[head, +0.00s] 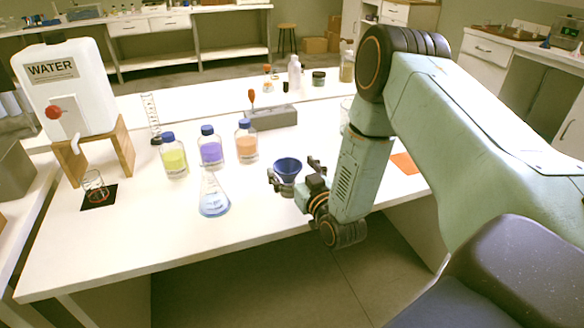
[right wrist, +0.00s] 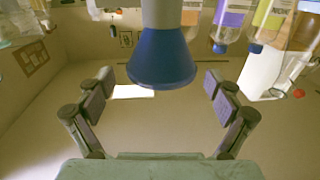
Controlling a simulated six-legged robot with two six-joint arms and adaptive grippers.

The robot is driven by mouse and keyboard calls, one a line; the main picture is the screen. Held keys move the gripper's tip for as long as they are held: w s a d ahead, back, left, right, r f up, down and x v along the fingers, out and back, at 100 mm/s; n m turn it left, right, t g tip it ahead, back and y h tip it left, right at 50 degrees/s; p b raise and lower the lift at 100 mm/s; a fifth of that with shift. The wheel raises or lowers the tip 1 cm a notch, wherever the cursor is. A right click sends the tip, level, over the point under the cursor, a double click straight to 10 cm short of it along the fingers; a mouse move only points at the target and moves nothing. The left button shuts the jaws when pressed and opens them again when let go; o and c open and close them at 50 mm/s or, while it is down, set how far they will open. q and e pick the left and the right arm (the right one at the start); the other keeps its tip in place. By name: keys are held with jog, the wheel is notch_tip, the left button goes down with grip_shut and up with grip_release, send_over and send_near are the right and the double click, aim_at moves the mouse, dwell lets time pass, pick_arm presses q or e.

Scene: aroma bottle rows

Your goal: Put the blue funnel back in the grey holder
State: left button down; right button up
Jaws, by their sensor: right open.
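The blue funnel (head: 287,168) is near the table's front edge, wide mouth up. In the right wrist view, which is upside down, the funnel (right wrist: 162,62) sits against a pale grey cylinder (right wrist: 168,12); I cannot tell whether that is its stem or a support. My right gripper (head: 296,178) is open around the funnel. Its fingers are on both sides, and the wrist view shows gaps between them and the funnel. A grey block (head: 273,117), likely the grey holder, lies farther back with an orange-topped item (head: 251,96) at its left end. My left gripper is out of view.
A conical flask (head: 214,197) with pale blue liquid stands left of the funnel. Yellow (head: 174,160), purple (head: 210,153) and orange (head: 246,147) bottles with blue caps stand behind it. A water tank (head: 66,88) is far left. An orange square (head: 404,163) lies right of my arm.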

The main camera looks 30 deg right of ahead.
jog(key=s+a, duration=0.1)
jog(key=s, duration=1.1)
jog(key=shift+a, duration=0.25)
jog(key=w, duration=0.4)
jog(key=w+d, duration=0.1)
jog(key=w, duration=0.6)
jog(key=shift+w+d, duration=0.2)
jog(key=shift+w, duration=0.15)
jog(key=shift+w+r, duration=0.15)
jog(key=shift+w, duration=0.05)
jog(key=shift+s+r+p, duration=0.1)
jog(key=shift+r+p, duration=0.1)
jog(key=shift+p, duration=0.1)
